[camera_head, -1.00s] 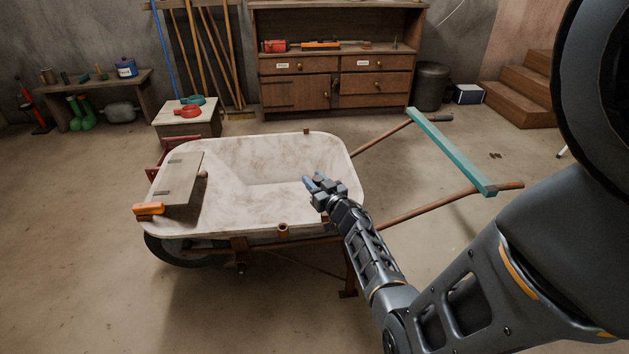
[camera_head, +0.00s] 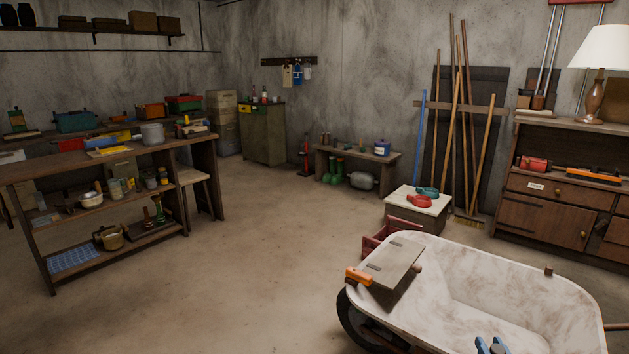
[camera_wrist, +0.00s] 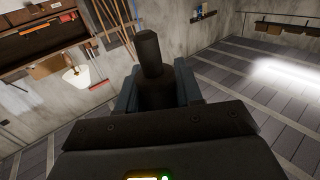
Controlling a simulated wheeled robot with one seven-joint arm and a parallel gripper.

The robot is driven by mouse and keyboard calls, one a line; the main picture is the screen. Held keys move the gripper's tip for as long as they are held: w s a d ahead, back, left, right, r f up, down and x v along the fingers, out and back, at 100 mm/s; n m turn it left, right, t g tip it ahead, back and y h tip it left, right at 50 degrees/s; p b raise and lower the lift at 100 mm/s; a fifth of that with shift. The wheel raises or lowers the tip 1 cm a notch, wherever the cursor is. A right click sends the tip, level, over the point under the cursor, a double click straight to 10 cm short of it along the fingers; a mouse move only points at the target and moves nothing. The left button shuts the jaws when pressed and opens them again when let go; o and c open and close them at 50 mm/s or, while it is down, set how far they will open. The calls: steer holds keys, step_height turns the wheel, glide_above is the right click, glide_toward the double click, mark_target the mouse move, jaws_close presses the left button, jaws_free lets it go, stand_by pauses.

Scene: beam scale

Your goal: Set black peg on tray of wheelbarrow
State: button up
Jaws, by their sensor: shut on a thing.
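My gripper (camera_head: 491,346) shows only by its blue fingertips at the bottom edge of the head view, in front of the wheelbarrow's white tray (camera_head: 520,275). In the wrist view, my gripper (camera_wrist: 158,92) is shut on a black peg (camera_wrist: 150,55), a dark cylinder with a narrower top end and a wider lower part between the fingers. The peg cannot be made out in the head view.
A grey-brown board (camera_head: 393,262) with an orange clamp (camera_head: 359,276) lies across the tray's left end. A small table (camera_head: 418,208) with red and teal items stands behind. A workbench (camera_head: 100,170) is at the left. The floor between (camera_head: 240,270) is clear.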

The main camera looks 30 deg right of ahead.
steer(key=w+a+n+t+y, duration=0.1)
steer(key=w+a+n+y, duration=0.1)
steer(key=a, duration=1.1)
steer(key=w+a+f+n+t+y, duration=0.1)
steer(key=a+y, duration=0.3)
steer(key=a, duration=0.9)
steer(key=w+a+n+t+y, duration=0.1)
steer(key=w+a+n+y, duration=0.2)
steer(key=a, duration=1.1)
steer(key=shift+w+f+n+y, duration=0.25)
steer(key=shift+w+n+y, duration=0.05)
steer(key=shift+y, duration=0.1)
